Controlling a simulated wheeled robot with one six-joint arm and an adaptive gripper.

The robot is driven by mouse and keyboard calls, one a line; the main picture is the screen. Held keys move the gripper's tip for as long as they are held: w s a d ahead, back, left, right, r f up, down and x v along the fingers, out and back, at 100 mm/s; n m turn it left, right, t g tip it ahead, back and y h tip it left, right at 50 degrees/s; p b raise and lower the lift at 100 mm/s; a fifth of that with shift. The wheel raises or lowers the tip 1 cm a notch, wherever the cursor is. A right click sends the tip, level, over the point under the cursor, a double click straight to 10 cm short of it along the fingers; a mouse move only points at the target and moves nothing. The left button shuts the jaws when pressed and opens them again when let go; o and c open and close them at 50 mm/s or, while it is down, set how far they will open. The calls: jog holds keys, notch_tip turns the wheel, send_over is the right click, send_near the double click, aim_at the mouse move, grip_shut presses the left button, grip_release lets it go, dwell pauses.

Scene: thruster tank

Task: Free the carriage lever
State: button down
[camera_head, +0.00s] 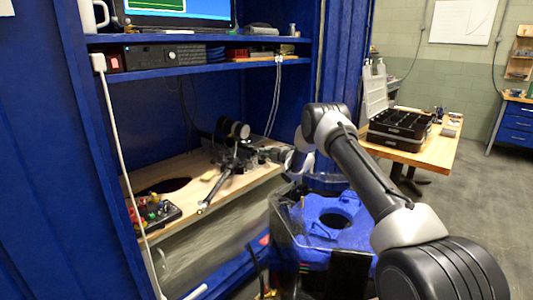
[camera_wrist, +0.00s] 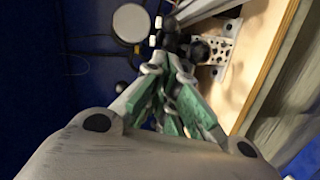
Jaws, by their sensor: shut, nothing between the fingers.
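A dark carriage mechanism (camera_head: 236,158) stands on the wooden bench top in the head view. A thin rod (camera_head: 213,194) runs from it down toward the bench's front edge; I cannot tell for certain which part is the lever. A round pale-faced part (camera_head: 240,130) sits above the mechanism and shows as a grey disc (camera_wrist: 130,23) in the wrist view. My gripper (camera_head: 266,153) reaches in from the right, close beside the mechanism. In the wrist view my gripper (camera_wrist: 172,64) has its green-padded fingers together, empty, tips at the mechanism's black and white parts. Whether they touch is unclear.
A perforated metal bracket (camera_wrist: 214,50) is fixed to the wooden bench (camera_head: 150,182). The bench has a dark round hole and a box with colored controls (camera_head: 154,214) at front left. A shelf (camera_head: 190,62) hangs above. A blue-topped unit (camera_head: 330,222) stands right of the bench.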

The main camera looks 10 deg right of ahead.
jog(key=w+d+v, duration=0.1)
jog(key=v, duration=0.8)
jog(key=s+d+r+m+g+h, duration=0.1)
jog(key=s+d+r+m+h, duration=0.2)
jog(key=r, duration=0.6)
jog(key=s+d+r+m+h, duration=0.2)
jog(key=s+r+m, duration=0.1)
jog(key=r, duration=0.5)
jog(key=s+d+r+m+g+h, duration=0.25)
jog(key=s+r+m, duration=0.5)
jog(key=s, duration=0.65)
jog(key=s+r+m+g+h, duration=0.1)
jog(key=s+r+m+g, duration=0.25)
jog(key=s, duration=1.45)
jog(key=s+a+f+m+g, duration=0.1)
jog(key=s+f+m, duration=0.1)
jog(key=s, duration=1)
jog(key=s+a+f+m+g, duration=0.1)
jog(key=s+f+m+g, duration=0.1)
jog(key=s, duration=1.1)
jog(key=shift+s+f+m+y, duration=0.25)
jog(key=shift+f+m+y, duration=0.05)
jog(key=shift+m+y, duration=0.2)
